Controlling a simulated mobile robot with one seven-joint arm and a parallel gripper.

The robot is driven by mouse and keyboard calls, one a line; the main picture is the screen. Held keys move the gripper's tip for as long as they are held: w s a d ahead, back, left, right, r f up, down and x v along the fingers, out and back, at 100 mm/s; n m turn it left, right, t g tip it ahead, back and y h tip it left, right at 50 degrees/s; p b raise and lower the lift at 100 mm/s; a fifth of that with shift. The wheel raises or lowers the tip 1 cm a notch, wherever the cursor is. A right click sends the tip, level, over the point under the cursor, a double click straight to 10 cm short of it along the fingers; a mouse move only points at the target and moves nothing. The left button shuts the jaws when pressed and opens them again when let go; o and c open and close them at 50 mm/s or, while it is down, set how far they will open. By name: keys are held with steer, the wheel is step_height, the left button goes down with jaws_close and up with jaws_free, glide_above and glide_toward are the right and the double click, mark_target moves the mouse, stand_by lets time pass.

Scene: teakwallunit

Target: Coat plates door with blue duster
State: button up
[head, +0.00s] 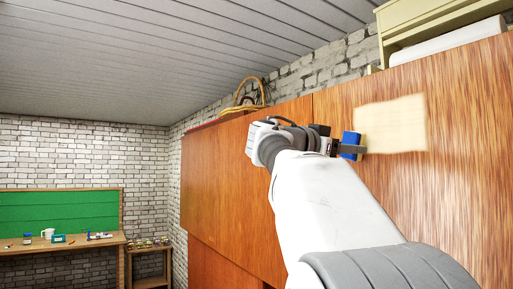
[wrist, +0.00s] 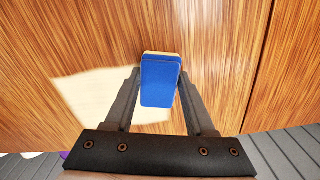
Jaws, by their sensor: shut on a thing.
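My gripper (head: 354,149) is shut on the blue duster (head: 349,140). In the wrist view the duster (wrist: 160,84) sits between the two fingers, with a thin tan edge along its far end. It is at the face of a wood-grained door (head: 455,120), which also fills much of the wrist view (wrist: 80,40). A pale cream patch (head: 393,125) with rough edges lies on this door, just right of the duster in the head view. In the wrist view the patch (wrist: 88,95) extends left of and beneath the duster. Whether the duster touches the door is unclear.
Another wooden door (head: 225,170) adjoins on the left, past a vertical seam. A coiled hose-like thing (head: 243,98) and a pale yellow furniture piece (head: 415,25) are on top of the unit. A workbench (head: 70,243) with small items stands far left.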

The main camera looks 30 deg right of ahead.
steer(key=shift+w, duration=0.1)
steer(key=shift+s+a+b, duration=0.15)
steer(key=shift+a+b, duration=0.55)
steer(key=shift+a, duration=0.8)
steer(key=shift+s+a+b, duration=0.1)
steer(key=shift+a+b, duration=0.6)
steer(key=shift+a, duration=0.75)
steer(key=a+b, duration=0.1)
steer(key=a, duration=0.2)
steer(key=shift+s, duration=0.1)
steer(key=shift+d, duration=0.15)
